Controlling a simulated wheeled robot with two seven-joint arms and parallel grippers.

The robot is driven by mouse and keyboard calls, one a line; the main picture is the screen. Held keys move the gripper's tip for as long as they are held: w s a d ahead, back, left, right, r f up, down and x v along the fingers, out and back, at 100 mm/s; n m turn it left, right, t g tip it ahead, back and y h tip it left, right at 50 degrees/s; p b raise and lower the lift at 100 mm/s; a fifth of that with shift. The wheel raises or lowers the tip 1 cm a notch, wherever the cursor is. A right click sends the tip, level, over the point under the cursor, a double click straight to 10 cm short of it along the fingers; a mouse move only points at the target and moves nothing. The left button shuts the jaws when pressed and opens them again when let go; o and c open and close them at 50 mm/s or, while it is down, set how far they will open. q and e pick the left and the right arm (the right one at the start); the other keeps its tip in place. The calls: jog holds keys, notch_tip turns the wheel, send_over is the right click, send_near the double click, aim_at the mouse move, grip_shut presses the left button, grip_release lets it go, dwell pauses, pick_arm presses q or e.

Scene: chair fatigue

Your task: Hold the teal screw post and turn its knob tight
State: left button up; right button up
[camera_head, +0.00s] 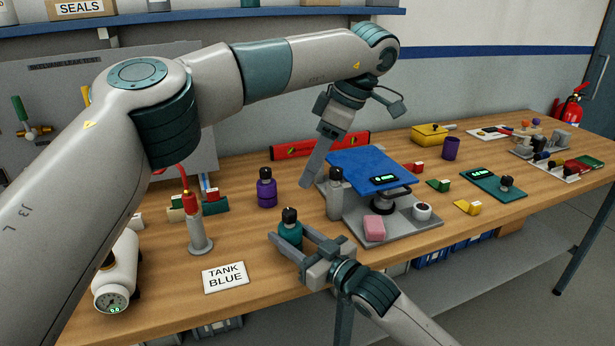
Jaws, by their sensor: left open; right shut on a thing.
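The teal screw post (291,236) stands upright near the front edge of the bench. Its black knob (289,214) is on top. My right gripper (294,246) comes in from the lower right and is shut on the teal post's body; its fingers hide part of the lower post. My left gripper (308,184) is open and empty. It points down, above and behind the knob, clearly apart from it. Its fingers are seen nearly edge-on, so one largely hides the other.
A purple post (266,192) stands behind the teal post and a grey post (335,202) to its right. A grey-based stand with a blue plate (361,164) is further right. A "TANK BLUE" card (225,277) and a red-topped post (198,233) are at left.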

dwell(0.4)
jog(key=o, duration=1.5)
jog(key=shift+o, duration=0.2)
jog(key=shift+d, duration=0.1)
jog(key=v, duration=1.2)
